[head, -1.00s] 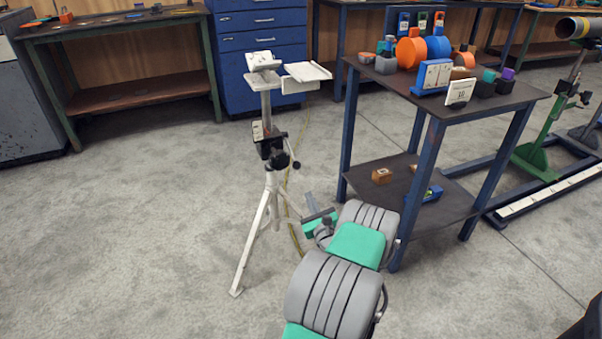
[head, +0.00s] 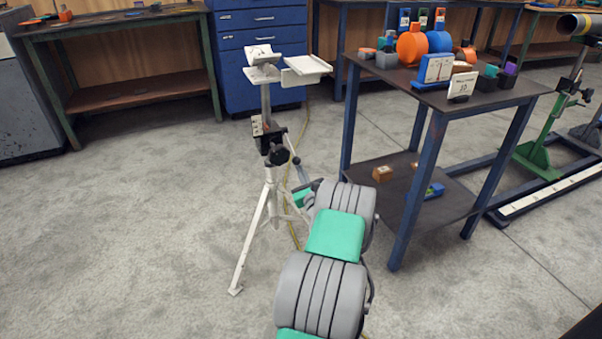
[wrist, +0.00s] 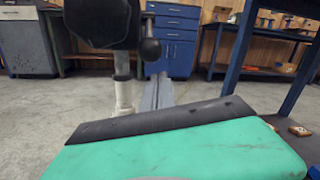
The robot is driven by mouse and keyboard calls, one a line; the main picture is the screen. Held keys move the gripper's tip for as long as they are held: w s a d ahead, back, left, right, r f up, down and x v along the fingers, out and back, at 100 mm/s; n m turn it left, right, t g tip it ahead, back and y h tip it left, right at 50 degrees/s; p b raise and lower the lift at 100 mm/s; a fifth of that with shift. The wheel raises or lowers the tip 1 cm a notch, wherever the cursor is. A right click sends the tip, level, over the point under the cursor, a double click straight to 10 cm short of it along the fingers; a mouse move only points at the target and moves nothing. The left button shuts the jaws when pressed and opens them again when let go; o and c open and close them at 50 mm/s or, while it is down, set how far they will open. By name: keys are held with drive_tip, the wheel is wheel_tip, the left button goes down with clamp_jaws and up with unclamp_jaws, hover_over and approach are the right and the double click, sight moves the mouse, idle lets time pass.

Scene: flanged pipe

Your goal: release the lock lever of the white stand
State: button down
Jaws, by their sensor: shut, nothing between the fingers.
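The white stand (head: 248,235) is on the floor left of the blue-legged table in the head view, upright on splayed legs. Its black clamp (head: 278,156) is midway up the post. The lock lever (head: 296,160) is a short dark arm with a ball end, on the clamp's right side. In the wrist view the black clamp (wrist: 100,22) fills the upper left, and the lever's ball (wrist: 150,50) hangs beside it. My gripper (wrist: 160,78) is shut and empty, its grey fingers pointing at the stand just below the ball. Contact cannot be told.
The blue-legged table (head: 432,180) with blocks and signs stands to the right. A yellow cable (head: 309,125) runs along the floor behind the stand. A blue drawer cabinet (head: 225,60) is behind. The floor left of the stand is clear.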

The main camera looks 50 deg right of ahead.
drive_tip(key=shift+s+a+r, duration=0.15)
drive_tip(key=shift+a+r, duration=0.3)
drive_tip(key=shift+r, duration=0.35)
